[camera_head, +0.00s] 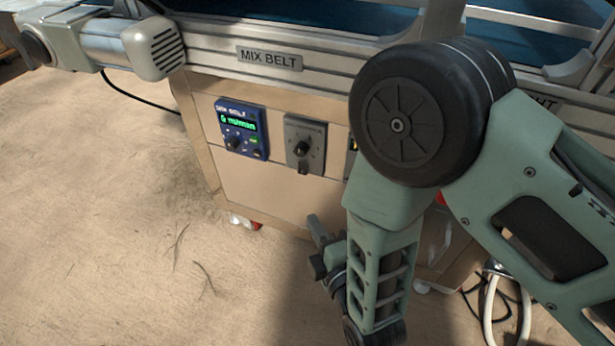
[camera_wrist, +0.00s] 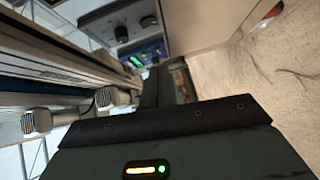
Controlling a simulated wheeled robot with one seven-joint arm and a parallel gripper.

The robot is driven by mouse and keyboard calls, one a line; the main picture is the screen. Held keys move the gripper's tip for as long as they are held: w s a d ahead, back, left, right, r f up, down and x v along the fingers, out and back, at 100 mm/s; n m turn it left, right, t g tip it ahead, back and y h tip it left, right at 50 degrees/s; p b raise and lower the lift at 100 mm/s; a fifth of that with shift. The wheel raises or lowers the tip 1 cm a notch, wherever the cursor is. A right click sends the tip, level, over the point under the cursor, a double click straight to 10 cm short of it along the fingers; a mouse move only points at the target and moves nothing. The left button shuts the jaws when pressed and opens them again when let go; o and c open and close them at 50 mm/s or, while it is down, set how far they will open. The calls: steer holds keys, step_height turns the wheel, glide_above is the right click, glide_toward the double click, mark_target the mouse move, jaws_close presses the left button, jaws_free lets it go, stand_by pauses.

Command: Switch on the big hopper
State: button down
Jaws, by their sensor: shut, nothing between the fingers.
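No hopper can be made out in either view, and no switch is marked as the hopper's. A grey control box (camera_head: 305,146) with a black knob is on the front of a wooden cabinet; it also shows upside down at the top of the wrist view (camera_wrist: 118,20). Left of it in the head view is a blue belt controller (camera_head: 241,130) with a green display and a knob; it also shows in the wrist view (camera_wrist: 146,55). My gripper (camera_wrist: 162,76) is shut and empty, pointing along the cabinet front. My arm hides the cabinet's right part in the head view.
A metal rail labelled MIX BELT (camera_head: 269,58) runs above the wooden cabinet (camera_head: 265,190), with a motor (camera_head: 153,47) at its left end. A white cable (camera_head: 524,310) lies at the lower right. The floor (camera_head: 95,215) at left is clear.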

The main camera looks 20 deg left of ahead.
steer(key=b, duration=0.4)
glide_toward(299, 172)
steer(key=w+a, duration=0.3)
steer(key=a, duration=0.1)
steer(key=shift+w+a+f+b, duration=0.1)
steer(key=shift+w+b, duration=0.05)
steer(key=shift+w, duration=0.15)
steer(key=shift+w+a+f+b, duration=0.1)
steer(key=shift+w+f+b, duration=0.05)
steer(key=shift+w, duration=0.2)
steer(key=shift+w+d+f, duration=0.1)
steer(key=shift+w+f, duration=0.05)
steer(key=shift+w, duration=0.05)
